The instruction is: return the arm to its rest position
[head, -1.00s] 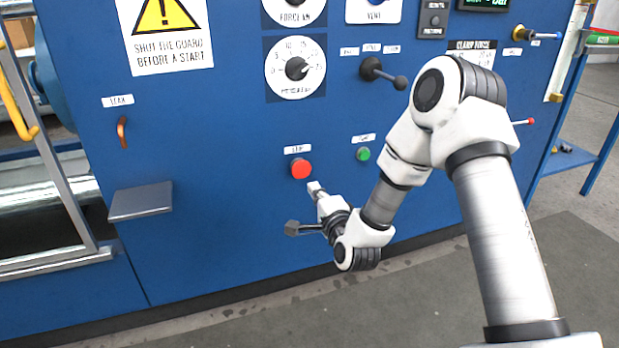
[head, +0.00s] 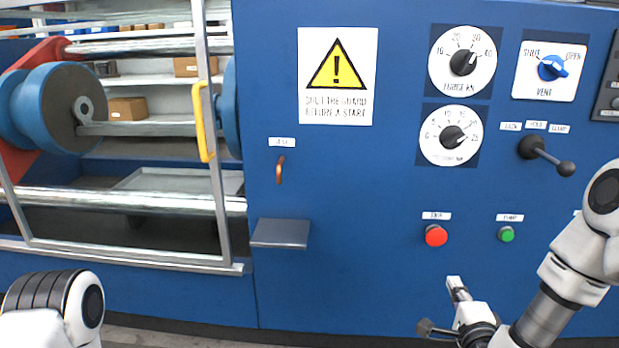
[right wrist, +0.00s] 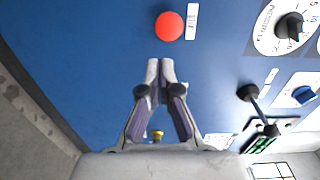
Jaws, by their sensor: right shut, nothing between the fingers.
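My right arm comes in at the right of the head view. Its right gripper (head: 455,285) is shut and empty, in front of the blue panel (head: 345,260) and below the red button (head: 436,235) in the picture. In the right wrist view the closed fingertips (right wrist: 160,66) meet, with a gap of blue panel between them and the red button (right wrist: 169,26). A joint of my left arm (head: 62,300) shows at the lower left; the left gripper is out of the picture.
The panel carries a green button (head: 506,234), a black lever (head: 545,155), two dials, a blue vent knob (head: 552,67) and a small grey shelf (head: 281,233) that juts out. At left is a guard frame with a yellow handle (head: 203,122). The panel's lower middle is clear.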

